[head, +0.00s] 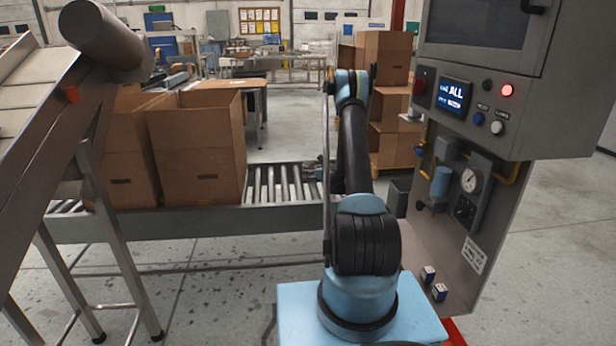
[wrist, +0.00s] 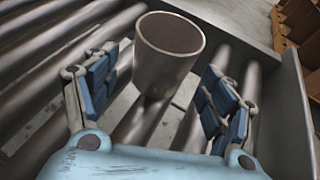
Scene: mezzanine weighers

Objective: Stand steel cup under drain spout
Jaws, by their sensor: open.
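The steel cup (wrist: 166,58) stands mouth up on the conveyor rollers in the wrist view. It is between and slightly beyond the fingers of my gripper (wrist: 163,80), with gaps on both sides. My gripper is open and empty. In the head view my gripper (head: 318,172) is small and partly hidden by my arm, low over the rollers; I cannot make out the cup there. A blue filter unit (head: 440,182) hangs on the panel at the right; I cannot clearly tell a drain spout on it.
The roller conveyor (head: 285,186) has a raised side rail (wrist: 295,100). Open cardboard boxes (head: 197,150) stand on it at the left. The grey control cabinet (head: 520,100) and its gauge panel (head: 480,235) stand close at the right. Stacked boxes (head: 388,125) are behind.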

